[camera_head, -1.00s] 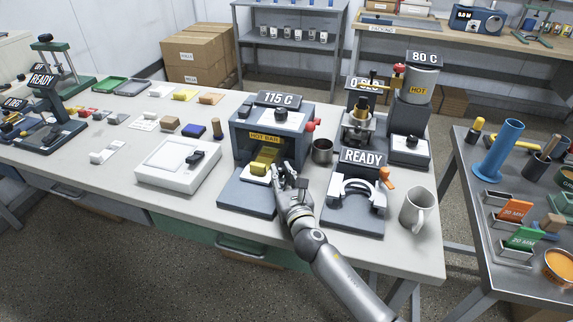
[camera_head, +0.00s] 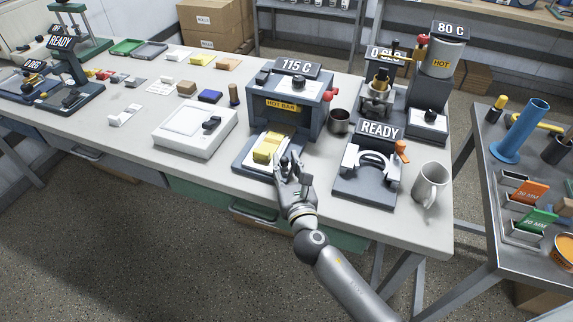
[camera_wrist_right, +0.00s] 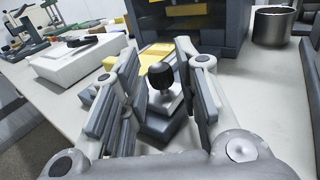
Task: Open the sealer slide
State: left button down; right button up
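The sealer (camera_head: 291,100) is a grey box marked HOT BAR with a 115 C display. Its slide, with a pale plate and a yellow block (camera_head: 266,149), lies out in front of the housing over the dark base plate (camera_head: 244,165). In the right wrist view the slide's black knob (camera_wrist_right: 160,76) stands upright on a grey mount (camera_wrist_right: 162,120). My right gripper (camera_head: 287,160) is at the slide's front right. Its fingers (camera_wrist_right: 160,85) are spread on both sides of the knob, with visible gaps. My left gripper is not in view.
A white tray-like device (camera_head: 195,130) stands left of the sealer. A metal cup (camera_head: 339,121), the READY unit (camera_head: 368,170) and a white mug (camera_head: 429,184) are to the right. The bench's front edge is close below my right arm.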

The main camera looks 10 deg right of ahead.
jog(key=shift+s, duration=0.15)
jog(key=s, duration=1.1)
jog(key=shift+s, duration=0.35)
jog(key=shift+f, duration=0.1)
